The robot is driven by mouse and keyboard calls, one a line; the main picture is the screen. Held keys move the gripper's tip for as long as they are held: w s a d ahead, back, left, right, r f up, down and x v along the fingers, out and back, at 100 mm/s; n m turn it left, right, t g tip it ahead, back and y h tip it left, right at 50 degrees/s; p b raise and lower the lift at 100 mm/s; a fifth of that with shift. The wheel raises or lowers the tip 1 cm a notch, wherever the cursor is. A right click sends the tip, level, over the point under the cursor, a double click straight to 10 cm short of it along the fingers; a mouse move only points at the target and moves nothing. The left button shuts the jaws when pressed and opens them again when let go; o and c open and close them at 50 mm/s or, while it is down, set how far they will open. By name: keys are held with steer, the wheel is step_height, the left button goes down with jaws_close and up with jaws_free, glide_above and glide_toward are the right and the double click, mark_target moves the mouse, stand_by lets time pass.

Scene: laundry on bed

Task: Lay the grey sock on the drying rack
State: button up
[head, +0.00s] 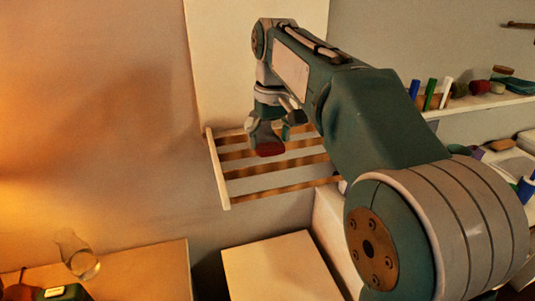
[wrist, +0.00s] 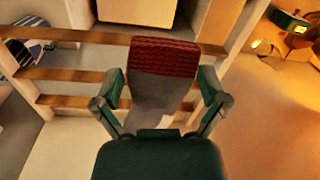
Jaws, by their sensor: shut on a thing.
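The grey sock (wrist: 158,92) with a dark red ribbed cuff is held between the two green fingers of my gripper (wrist: 160,84). In the head view, my gripper (head: 276,132) is over the drying rack, and the red part of the sock (head: 269,149) shows just below it. The drying rack (head: 218,172) has a pale frame with wooden slats and sits against the wall. In the wrist view, its slats (wrist: 62,75) run behind the sock. I cannot tell whether the sock touches them. My arm hides the rack's right side.
A pale box-like surface (head: 280,270) stands below the rack. A glass (head: 77,254) is on a wooden table (head: 150,272) at the lower left. Shelves (head: 480,103) with bottles and small items are at the right.

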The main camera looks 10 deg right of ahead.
steer(key=shift+w+f, duration=0.3)
steer(key=shift+f, duration=0.05)
steer(key=shift+w+a+f, duration=0.1)
steer(key=shift+w+f, duration=0.1)
steer(key=shift+f, duration=0.8)
steer(key=shift+w+f, duration=0.15)
steer(key=shift+f, duration=0.8)
steer(key=o, duration=0.9)
steer(key=shift+f, duration=0.1)
steer(key=r, duration=1.2)
steer(key=shift+d+r, duration=0.1)
steer(key=shift+d, duration=0.2)
